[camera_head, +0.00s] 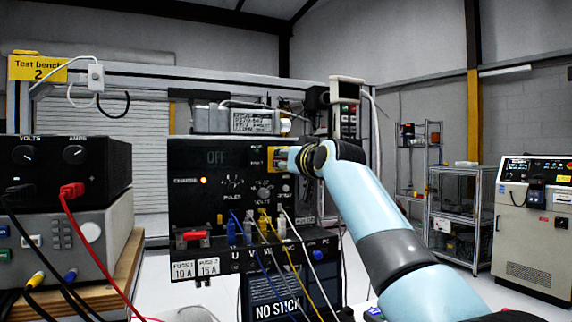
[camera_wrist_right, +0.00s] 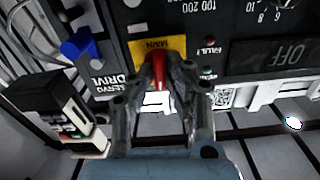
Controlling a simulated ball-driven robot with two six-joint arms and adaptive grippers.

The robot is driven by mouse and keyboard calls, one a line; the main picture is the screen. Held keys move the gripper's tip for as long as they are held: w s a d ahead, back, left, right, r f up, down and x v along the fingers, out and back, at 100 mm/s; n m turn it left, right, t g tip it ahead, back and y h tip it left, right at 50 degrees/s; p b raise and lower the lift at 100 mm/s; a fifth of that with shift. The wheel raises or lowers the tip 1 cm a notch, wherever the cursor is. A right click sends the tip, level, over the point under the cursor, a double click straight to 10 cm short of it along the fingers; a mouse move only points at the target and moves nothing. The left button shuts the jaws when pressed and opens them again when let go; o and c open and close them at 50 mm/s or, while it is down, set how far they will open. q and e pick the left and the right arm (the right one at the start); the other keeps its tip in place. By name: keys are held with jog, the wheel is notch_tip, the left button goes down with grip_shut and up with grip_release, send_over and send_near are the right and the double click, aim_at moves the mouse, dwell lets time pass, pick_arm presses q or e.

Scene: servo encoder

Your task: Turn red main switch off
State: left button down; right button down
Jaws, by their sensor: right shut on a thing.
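The red main switch handle (camera_wrist_right: 159,72) shows in the right wrist view in front of its yellow plate marked MAIN (camera_wrist_right: 182,44). My right gripper (camera_wrist_right: 160,68) is shut on this red handle, with a finger on each side. In the head view the right arm reaches in from the lower right, and the gripper (camera_head: 290,160) is at the upper right of the black panel (camera_head: 195,158). A bit of the yellow plate (camera_head: 271,158) shows beside it; the arm hides the red handle there. The panel's display reads OFF (camera_head: 215,157). My left gripper is out of view.
Below the gripper are a knob (camera_head: 264,193) and plugged cables in blue, yellow and white (camera_head: 263,222). A blue knob (camera_wrist_right: 78,45) is near the gripper in the wrist view. Black and grey instruments (camera_head: 65,170) stand at the left.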

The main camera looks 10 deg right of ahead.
jog(key=shift+f+n, duration=0.15)
jog(key=shift+n, duration=0.45)
jog(key=c, duration=1.3)
grip_release()
jog(key=shift+c, duration=0.2)
jog(key=s+d, duration=0.2)
jog(key=s, duration=0.9)
jog(key=shift+s+d, duration=0.15)
jog(key=shift+s, duration=0.25)
